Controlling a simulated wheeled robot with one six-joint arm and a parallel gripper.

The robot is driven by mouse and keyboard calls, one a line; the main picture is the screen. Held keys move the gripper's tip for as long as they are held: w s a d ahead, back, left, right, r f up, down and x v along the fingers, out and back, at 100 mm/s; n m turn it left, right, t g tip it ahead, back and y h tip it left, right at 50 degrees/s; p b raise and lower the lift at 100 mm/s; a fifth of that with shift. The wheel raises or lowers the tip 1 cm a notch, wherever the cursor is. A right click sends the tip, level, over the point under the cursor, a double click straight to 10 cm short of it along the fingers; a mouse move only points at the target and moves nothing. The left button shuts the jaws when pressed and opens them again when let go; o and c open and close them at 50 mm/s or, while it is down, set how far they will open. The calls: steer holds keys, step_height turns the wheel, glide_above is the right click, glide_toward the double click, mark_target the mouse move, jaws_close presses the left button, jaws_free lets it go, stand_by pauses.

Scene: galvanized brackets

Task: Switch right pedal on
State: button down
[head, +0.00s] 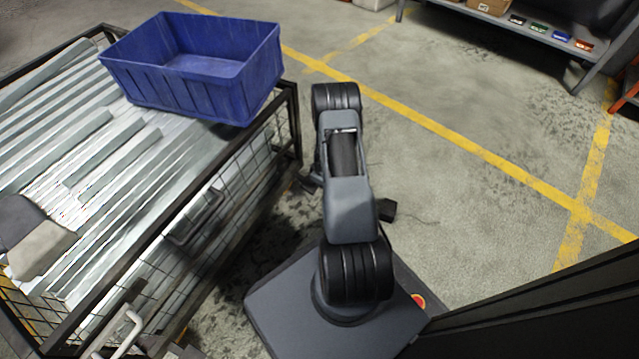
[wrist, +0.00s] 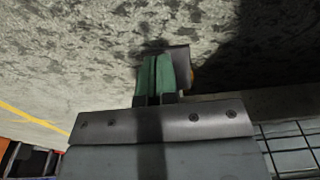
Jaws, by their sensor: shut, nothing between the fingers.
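My gripper (wrist: 154,72) shows in the wrist view with its two green fingers side by side and shut, with nothing between them. Just behind and to the right of the fingertips is a grey block (wrist: 182,62) with a small orange patch at its right edge. It is low by the floor and partly hidden by the fingers; it may be a pedal, but I cannot tell which one, its state, or whether the fingers touch it. In the head view a small dark box (head: 387,210) lies right of my arm, with thin cable-like lines nearby.
A wire-mesh cage (head: 292,118) with galvanized brackets (head: 95,150) and a blue crate (head: 190,88) on top stands left of my arm. A shelf (head: 535,28) stands at the back right. Open floor with yellow lines (head: 450,135) lies between.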

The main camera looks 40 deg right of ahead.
steer(key=s+d+r+p, duration=0.2)
steer(key=s+d+r, duration=0.1)
steer(key=s+r, duration=0.3)
steer(key=shift+s+d+r+p, duration=0.2)
steer(key=shift+s+p, duration=0.2)
steer(key=shift+s, duration=0.45)
steer(key=w+a+r+m+p, duration=0.15)
steer(key=a+r+p, duration=0.35)
steer(key=r, duration=0.9)
steer(key=w+a+r+t+p, duration=0.1)
steer(key=w+a+r+p, duration=0.2)
steer(key=r+p, duration=0.75)
steer(key=w+a+r+p, duration=0.25)
steer(key=a+r, duration=0.25)
steer(key=r, duration=1.3)
steer(key=s+a+r+m+p, duration=0.1)
steer(key=s+a+r+p, duration=0.3)
steer(key=r, duration=0.7)
steer(key=s+a+r+m+t+p, duration=0.1)
steer(key=s+a+r+p, duration=0.3)
steer(key=r+p, duration=0.4)
steer(key=s+a+r+m+p, duration=0.1)
steer(key=s+a+r+p, duration=0.4)
steer(key=r, duration=0.9)
steer(key=shift+a+r+t+p, duration=0.3)
steer(key=shift+r+p, duration=0.1)
steer(key=shift+p, duration=0.55)
steer(key=shift+s+d, duration=0.1)
steer(key=shift+s, duration=0.05)
